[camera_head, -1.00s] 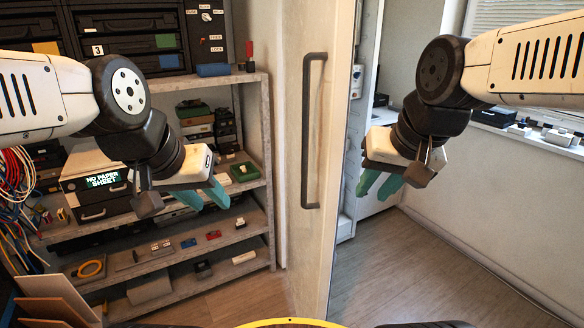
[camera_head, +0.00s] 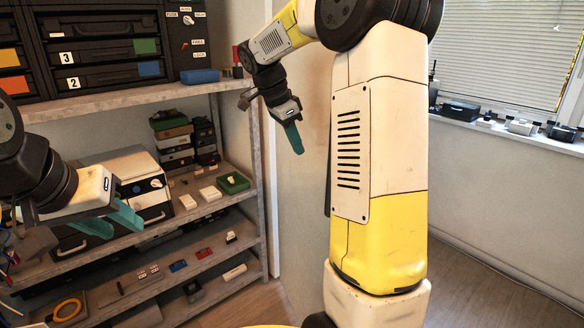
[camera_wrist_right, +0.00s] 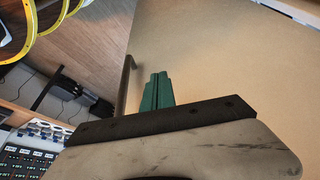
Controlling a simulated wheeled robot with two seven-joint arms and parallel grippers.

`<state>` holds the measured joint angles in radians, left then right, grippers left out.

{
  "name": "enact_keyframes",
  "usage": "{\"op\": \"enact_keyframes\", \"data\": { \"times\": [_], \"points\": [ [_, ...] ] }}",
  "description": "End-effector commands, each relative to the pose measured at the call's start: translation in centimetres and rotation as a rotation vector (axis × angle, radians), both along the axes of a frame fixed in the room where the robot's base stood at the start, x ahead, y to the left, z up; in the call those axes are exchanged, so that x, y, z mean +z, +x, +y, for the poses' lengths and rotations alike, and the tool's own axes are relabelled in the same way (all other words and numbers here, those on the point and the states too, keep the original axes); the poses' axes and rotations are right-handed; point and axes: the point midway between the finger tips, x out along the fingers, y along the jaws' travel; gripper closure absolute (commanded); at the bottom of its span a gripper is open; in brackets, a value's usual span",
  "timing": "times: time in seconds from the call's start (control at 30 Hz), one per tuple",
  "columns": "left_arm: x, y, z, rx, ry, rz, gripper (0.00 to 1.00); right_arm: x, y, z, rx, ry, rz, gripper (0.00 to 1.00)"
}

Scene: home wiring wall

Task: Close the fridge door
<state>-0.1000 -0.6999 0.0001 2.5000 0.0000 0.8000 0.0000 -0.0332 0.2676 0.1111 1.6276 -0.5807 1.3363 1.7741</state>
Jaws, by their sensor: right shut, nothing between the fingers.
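The fridge door (camera_head: 300,195) is a pale flat panel in the head view, mostly hidden behind my right arm. A sliver of its dark handle (camera_head: 327,190) shows beside the arm. My right gripper (camera_head: 294,138) is shut and empty, with its teal fingertips pointing down in front of the door's left part. In the right wrist view, the shut fingers (camera_wrist_right: 157,92) lie beside the dark handle (camera_wrist_right: 126,88), over the broad tan door face (camera_wrist_right: 225,65). I cannot tell whether they touch it. My left gripper (camera_head: 118,222) is open and empty before the shelves. The door's free edge and fridge interior are hidden.
A metal shelf unit (camera_head: 258,175) with boxes and small parts stands left of the door. A window sill (camera_head: 505,132) with small devices runs along the right wall. The wooden floor (camera_head: 480,290) at the right is clear.

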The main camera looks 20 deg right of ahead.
Motion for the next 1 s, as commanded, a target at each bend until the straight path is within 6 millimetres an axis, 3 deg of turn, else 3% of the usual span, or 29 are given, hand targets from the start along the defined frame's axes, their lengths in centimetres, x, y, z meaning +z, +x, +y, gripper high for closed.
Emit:
{"op": "enact_keyframes", "data": {
  "times": [0.27,0.6,0.8,1.0],
  "points": [
    [0.0,0.0,0.0,0.000,0.000,0.000,0.64,-2.9,0.3,-1.2,-0.019,-0.006,0.001,1.00],
    [0.0,0.0,0.0,0.000,0.000,0.000,0.64,-9.6,0.4,-3.9,-0.018,-0.005,0.002,1.00],
    [0.0,0.0,0.0,0.000,0.000,0.000,0.64,-9.4,0.8,-6.8,-0.020,-0.004,-0.005,1.00],
    [0.0,0.0,0.0,0.000,0.000,0.000,0.64,-9.3,0.8,-7.8,-0.017,-0.005,-0.004,1.00]
  ]
}}
